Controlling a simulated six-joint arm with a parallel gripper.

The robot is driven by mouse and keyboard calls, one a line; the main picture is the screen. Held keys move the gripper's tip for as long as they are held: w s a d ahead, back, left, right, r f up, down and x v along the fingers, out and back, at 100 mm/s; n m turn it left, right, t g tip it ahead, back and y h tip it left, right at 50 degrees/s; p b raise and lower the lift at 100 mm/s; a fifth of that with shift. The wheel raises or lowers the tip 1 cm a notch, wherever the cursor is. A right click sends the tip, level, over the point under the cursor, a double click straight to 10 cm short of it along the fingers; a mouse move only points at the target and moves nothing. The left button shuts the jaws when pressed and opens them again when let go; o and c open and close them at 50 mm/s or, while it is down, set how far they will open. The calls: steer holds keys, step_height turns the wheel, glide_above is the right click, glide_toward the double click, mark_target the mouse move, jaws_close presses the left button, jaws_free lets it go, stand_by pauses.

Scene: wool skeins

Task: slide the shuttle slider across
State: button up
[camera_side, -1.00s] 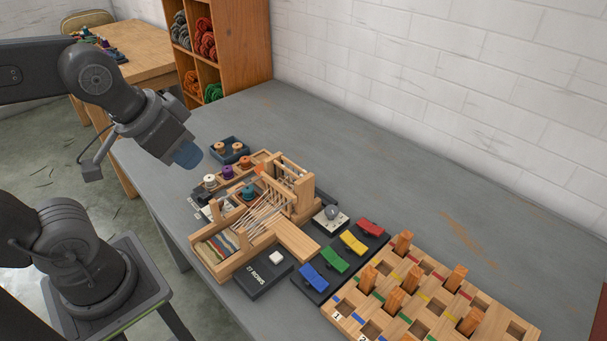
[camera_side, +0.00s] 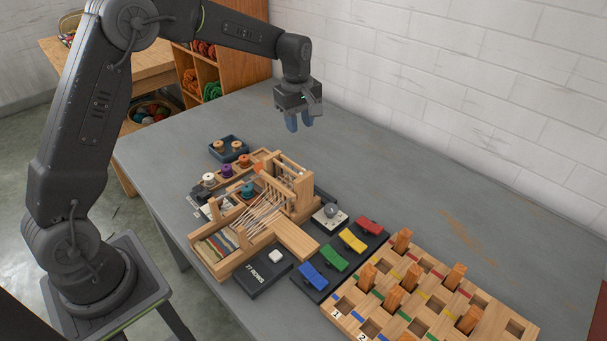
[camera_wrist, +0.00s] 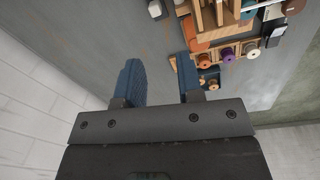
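A small wooden table loom (camera_side: 262,215) with white warp threads stands on the grey table. A flat wooden bar (camera_side: 297,239) sticks out of its right side; it looks like the shuttle slider, though no label shows this. Part of the loom (camera_wrist: 205,22) shows at the top of the wrist view. My gripper (camera_side: 300,121) hangs in the air above and behind the loom, near the wall side, touching nothing. In the wrist view my gripper (camera_wrist: 159,78) has its two blue fingers well apart and nothing between them.
A grey-knobbed plate (camera_side: 330,217), a pad with coloured levers (camera_side: 340,252) and a wooden peg board (camera_side: 430,300) lie right of the loom. Thread spools (camera_side: 227,172) and a dark spool tray (camera_side: 229,149) are behind-left. The table along the wall is clear.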

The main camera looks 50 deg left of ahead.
steer(key=w+f, duration=0.1)
steer(key=f, duration=0.5)
steer(key=w+a+f+n, duration=0.1)
steer(key=f, duration=0.6)
steer(key=f+n, duration=0.1)
steer(key=f, duration=0.5)
steer(key=shift+w+a+f+g, duration=0.15)
steer(key=shift+w+a+g, duration=0.1)
steer(key=shift+w+g, duration=0.15)
steer(key=shift+c, duration=0.5)
jaws_close()
